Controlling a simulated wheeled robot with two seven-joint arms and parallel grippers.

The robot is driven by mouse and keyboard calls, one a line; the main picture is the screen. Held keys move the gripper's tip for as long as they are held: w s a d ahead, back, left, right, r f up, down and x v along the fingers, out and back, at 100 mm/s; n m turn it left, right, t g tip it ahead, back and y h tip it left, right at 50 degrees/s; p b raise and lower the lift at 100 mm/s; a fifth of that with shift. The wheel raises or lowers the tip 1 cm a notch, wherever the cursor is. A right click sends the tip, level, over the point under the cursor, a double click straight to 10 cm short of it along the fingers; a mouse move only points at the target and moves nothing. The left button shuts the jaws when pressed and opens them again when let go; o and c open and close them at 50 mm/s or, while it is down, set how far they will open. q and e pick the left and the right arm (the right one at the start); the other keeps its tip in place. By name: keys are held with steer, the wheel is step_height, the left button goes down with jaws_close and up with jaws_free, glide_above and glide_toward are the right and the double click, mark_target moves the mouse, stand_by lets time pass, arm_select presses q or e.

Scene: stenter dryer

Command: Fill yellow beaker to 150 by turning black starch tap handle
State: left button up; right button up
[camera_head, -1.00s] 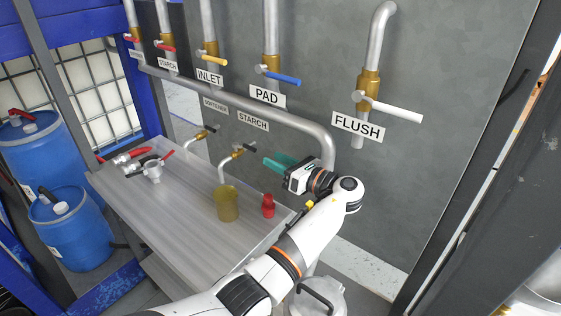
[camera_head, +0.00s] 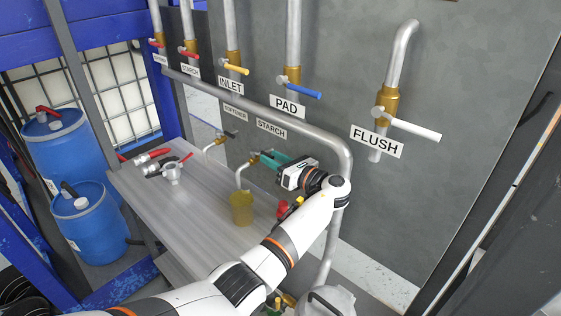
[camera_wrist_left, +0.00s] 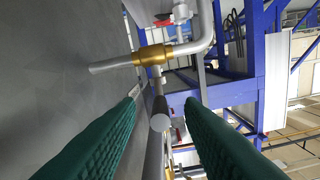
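The yellow beaker (camera_head: 241,209) stands upright on the bench under the spout of the lower starch tap (camera_head: 241,172). I cannot read its level. My left gripper (camera_head: 268,160), with green fingers, is at this tap and hides most of its handle in the head view. In the left wrist view the fingers (camera_wrist_left: 163,118) are open, one on each side of the black handle (camera_wrist_left: 160,121), whose round end faces the camera. The brass tap body (camera_wrist_left: 153,55) is beyond. Contact with the handle is not clear. My right gripper is not in view.
A red bottle (camera_head: 283,209) stands right of the beaker, partly behind my arm. The softener tap (camera_head: 217,143) is left of the starch tap. A grey pipe (camera_head: 300,128) runs above. Blue drums (camera_head: 65,150) stand at left.

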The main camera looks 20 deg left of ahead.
arm_select(q)
steer(key=shift+x, duration=1.95)
steer(key=shift+c, duration=0.2)
jaws_close()
